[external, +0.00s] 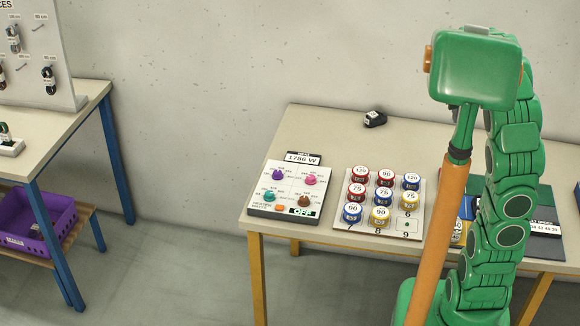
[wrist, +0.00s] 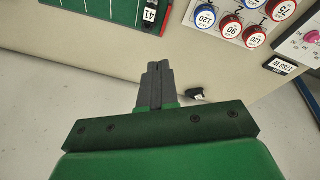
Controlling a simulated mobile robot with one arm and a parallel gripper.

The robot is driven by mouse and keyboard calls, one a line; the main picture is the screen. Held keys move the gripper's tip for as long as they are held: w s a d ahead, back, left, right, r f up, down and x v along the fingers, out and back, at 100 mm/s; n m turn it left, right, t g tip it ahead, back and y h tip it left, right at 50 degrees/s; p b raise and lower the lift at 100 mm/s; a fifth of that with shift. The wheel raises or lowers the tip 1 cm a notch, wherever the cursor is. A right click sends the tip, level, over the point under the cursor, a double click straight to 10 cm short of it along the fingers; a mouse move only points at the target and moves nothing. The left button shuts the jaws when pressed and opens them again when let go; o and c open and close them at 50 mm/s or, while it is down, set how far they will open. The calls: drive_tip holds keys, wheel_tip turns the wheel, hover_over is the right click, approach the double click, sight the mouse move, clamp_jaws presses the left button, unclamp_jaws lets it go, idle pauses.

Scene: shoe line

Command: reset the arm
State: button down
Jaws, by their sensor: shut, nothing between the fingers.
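My green arm rises at the right in the external view, in front of the table, with its wrist housing high up. My gripper (wrist: 158,72) shows in the wrist view with its two grey fingers together, shut and empty. The fingers point over the bare tabletop and touch nothing that I can see. In the external view the fingers are hidden behind my wrist and arm.
The table (external: 325,125) carries a control panel (external: 284,210) with knobs, a numbered board (external: 340,175) of colored tins, a small black object (external: 374,119) and a green mat (wrist: 90,8). At left stand another table (external: 60,118) and a purple crate (external: 62,218).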

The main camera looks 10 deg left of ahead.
drive_tip(key=s+d+f+m+g, duration=0.1)
drive_tip(key=s+d+f, duration=0.1)
drive_tip(key=s, duration=0.8)
drive_tip(key=s+d+f+m+g, duration=0.1)
drive_tip(key=s+d+m+g, duration=0.1)
drive_tip(key=s, duration=0.8)
drive_tip(key=s+d+f+m+g, duration=0.1)
drive_tip(key=s+d, duration=0.3)
drive_tip(key=s, duration=0.6)
drive_tip(key=shift+s+d+f+m+g+y, duration=0.2)
drive_tip(key=shift+d+f+m+g+y, duration=0.15)
drive_tip(key=shift+f+m, duration=0.45)
